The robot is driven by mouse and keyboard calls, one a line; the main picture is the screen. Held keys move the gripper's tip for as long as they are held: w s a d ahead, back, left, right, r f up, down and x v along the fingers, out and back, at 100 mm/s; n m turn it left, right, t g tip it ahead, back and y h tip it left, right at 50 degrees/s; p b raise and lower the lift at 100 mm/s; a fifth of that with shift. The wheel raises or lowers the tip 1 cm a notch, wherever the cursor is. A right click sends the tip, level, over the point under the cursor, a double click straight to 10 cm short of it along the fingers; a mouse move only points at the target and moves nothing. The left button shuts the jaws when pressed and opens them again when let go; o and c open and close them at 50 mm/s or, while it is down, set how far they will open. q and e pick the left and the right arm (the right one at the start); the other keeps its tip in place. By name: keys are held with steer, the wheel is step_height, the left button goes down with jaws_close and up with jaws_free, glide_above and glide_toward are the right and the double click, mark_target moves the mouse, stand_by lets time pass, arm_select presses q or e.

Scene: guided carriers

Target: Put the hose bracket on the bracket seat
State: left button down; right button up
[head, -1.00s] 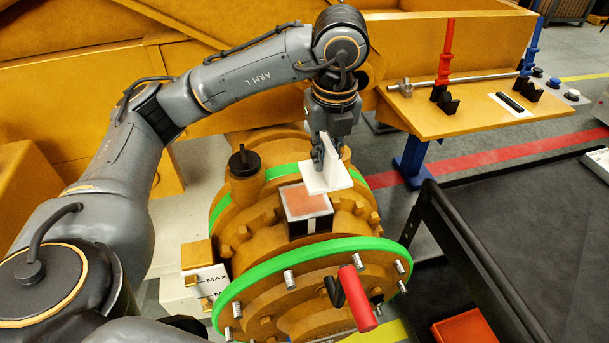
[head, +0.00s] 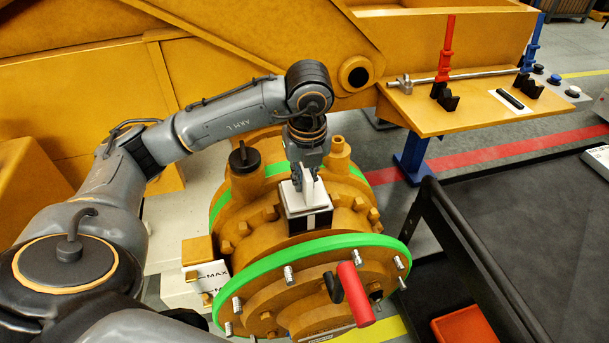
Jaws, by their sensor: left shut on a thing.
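The hose bracket (head: 309,192) is a white L-shaped piece with an upright plate and a flat foot. My left gripper (head: 307,180) points down and is shut on its upright plate. The bracket seat (head: 311,222) is a block with black and white faces on top of the orange round housing. The bracket's foot is over the seat's top and hides most of it. I cannot tell whether the foot touches the seat or hovers just above it. My right gripper is not in view.
The housing (head: 265,218) has green rings, bolts, a black-capped filler (head: 243,158) and a red handle (head: 356,294). A shelf (head: 450,112) with red and blue clamps is at the upper right. A dark cart (head: 530,220) with a red box (head: 466,328) stands at the right.

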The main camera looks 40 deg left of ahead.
arm_select(q)
steer(key=shift+f, duration=0.1)
steer(key=c, duration=1.4)
jaws_free()
steer(key=shift+r, duration=0.45)
steer(key=r, duration=0.7)
steer(key=s+d+r, duration=0.1)
steer(key=r, duration=0.3)
steer(key=shift+d+r, duration=0.1)
steer(key=shift+r, duration=0.05)
